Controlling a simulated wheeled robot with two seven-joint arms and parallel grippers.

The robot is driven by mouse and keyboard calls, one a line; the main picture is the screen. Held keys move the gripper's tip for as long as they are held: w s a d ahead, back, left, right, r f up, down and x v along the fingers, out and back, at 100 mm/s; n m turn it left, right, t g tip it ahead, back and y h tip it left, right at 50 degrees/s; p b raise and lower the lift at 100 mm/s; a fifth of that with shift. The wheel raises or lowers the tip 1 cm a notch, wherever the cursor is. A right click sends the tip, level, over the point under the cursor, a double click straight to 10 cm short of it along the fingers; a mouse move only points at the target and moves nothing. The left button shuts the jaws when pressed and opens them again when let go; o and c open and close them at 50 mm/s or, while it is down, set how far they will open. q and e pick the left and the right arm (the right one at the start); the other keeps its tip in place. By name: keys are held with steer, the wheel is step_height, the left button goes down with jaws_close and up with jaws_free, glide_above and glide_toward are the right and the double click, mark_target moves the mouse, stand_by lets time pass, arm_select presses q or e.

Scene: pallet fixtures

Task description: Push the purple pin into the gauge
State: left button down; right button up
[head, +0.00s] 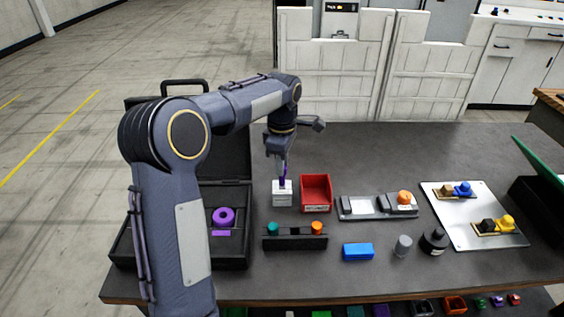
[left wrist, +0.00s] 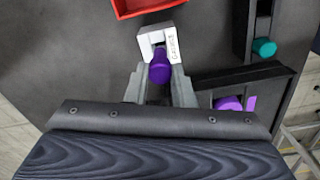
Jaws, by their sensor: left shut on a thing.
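The purple pin (head: 282,181) is held upright in my left gripper (head: 281,163), directly over the white gauge block (head: 283,198). In the left wrist view, the purple pin (left wrist: 160,67) sits between the two fingers of the left gripper (left wrist: 160,82), which is shut on it. The white gauge (left wrist: 170,42), with a printed label, lies right at the pin. The pin's lower end meets or overlaps the gauge's top; I cannot tell how deep it is. My right gripper is not in view.
A red bin (head: 316,193) stands just right of the gauge. A black rack (head: 295,242) with teal and orange pieces is in front. An open black case (head: 245,245) with a purple ring (head: 223,216) is at left. A blue block (head: 358,251) lies front right.

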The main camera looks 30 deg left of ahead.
arm_select(q)
steer(key=shift+f+b, duration=0.65)
steer(key=shift+f, duration=0.45)
steer(key=c, duration=0.8)
jaws_free()
steer(key=shift+o, duration=0.2)
steer(key=shift+r, duration=0.1)
step_height(320, 180, up, 9)
steer(key=p, duration=0.8)
jaws_close()
